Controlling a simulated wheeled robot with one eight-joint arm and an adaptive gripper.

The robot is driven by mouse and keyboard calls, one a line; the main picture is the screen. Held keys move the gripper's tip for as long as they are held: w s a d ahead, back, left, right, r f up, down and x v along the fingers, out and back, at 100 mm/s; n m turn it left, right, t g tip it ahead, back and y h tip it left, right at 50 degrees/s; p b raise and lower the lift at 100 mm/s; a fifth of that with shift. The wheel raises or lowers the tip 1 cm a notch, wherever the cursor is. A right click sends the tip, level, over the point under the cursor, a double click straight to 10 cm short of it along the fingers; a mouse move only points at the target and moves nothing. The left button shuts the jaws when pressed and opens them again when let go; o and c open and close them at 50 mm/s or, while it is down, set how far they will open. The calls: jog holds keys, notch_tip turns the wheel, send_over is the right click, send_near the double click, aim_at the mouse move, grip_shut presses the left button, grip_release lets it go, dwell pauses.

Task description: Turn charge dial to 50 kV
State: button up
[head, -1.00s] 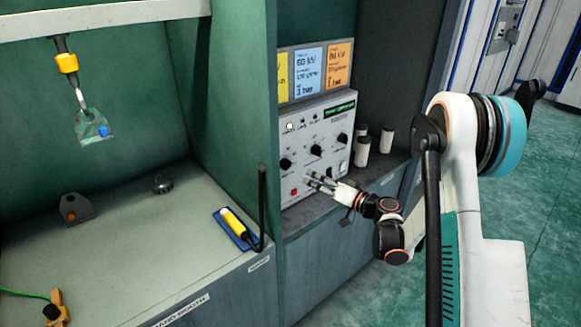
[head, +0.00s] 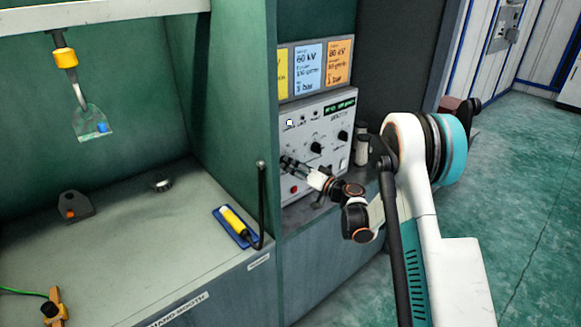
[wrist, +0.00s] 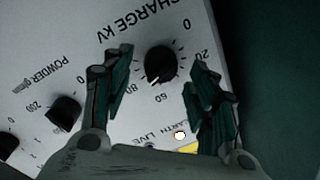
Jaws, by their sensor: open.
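The charge dial (wrist: 160,64) is a round black knob under the label "CHARGE kV" on a light grey control panel (head: 335,115). In the wrist view its white pointer mark points between the printed 60 and 80. My gripper (wrist: 160,68) is open, with one finger on each side of the dial and visible gaps between. I cannot tell how deep the fingertips reach along the knob. In the head view my gripper (head: 287,164) is at the panel's lower left and largely hides the dial.
The powder knob (wrist: 64,113) is left of my gripper in the wrist view. A red button (head: 293,189) lies below my gripper. A green partition (head: 245,90) stands close on the left. White cylinders (head: 361,151) stand right of the panel.

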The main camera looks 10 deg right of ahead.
jog(key=shift+x, duration=0.95)
jog(key=c, duration=1.1)
